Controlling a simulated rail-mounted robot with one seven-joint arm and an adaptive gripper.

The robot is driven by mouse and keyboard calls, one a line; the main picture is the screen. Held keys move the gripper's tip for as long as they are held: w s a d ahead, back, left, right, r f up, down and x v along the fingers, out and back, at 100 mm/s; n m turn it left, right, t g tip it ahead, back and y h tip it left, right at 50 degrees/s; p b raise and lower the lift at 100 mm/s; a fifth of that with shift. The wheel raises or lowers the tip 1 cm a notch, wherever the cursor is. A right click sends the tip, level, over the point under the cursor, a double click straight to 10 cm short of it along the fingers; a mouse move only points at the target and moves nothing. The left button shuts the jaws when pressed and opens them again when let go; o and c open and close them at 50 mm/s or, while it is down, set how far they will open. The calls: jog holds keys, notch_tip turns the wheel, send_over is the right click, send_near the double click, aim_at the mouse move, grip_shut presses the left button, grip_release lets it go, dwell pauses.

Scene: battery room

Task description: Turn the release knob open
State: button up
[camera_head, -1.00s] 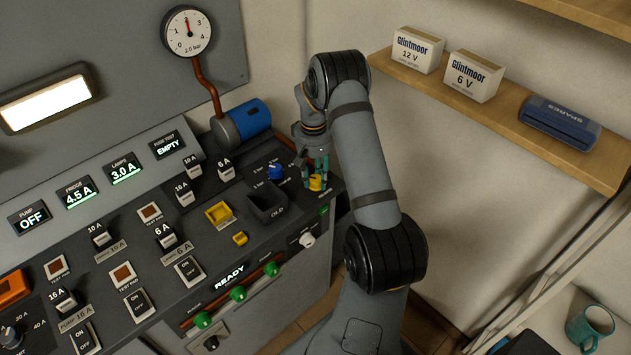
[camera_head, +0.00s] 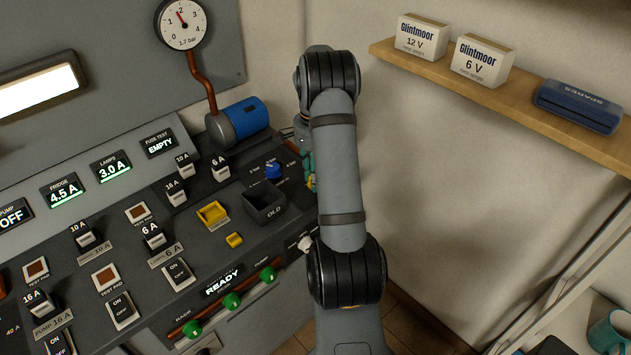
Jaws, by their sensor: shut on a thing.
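My gripper (camera_head: 309,170) is at the back right corner of the sloped panel, its teal fingers mostly hidden behind my arm. It is shut on the yellow knob, which my arm and fingers now almost fully cover, so its angle cannot be read. A blue knob (camera_head: 273,171) with small markings stands just left of it, apart from the fingers. The round gauge (camera_head: 182,24) on the wall reads 1.7 bar.
The OLD bin (camera_head: 264,207), a yellow tray (camera_head: 212,213) and a small yellow block (camera_head: 234,240) lie left of my arm. A blue cylinder (camera_head: 239,119) stands behind. A wooden shelf (camera_head: 422,68) with boxes is at right.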

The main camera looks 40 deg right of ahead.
jog(key=shift+d+m+b, duration=0.1)
jog(key=shift+m+b, duration=0.95)
jog(key=shift+m, duration=1.25)
jog(key=o, duration=1.1)
jog(key=shift+o, duration=0.2)
notch_tip(320, 180, up, 12)
jog(key=shift+w, duration=0.15)
jog(key=f, duration=1.2)
jog(key=shift+s+f, duration=0.1)
jog(key=shift+s, duration=0.1)
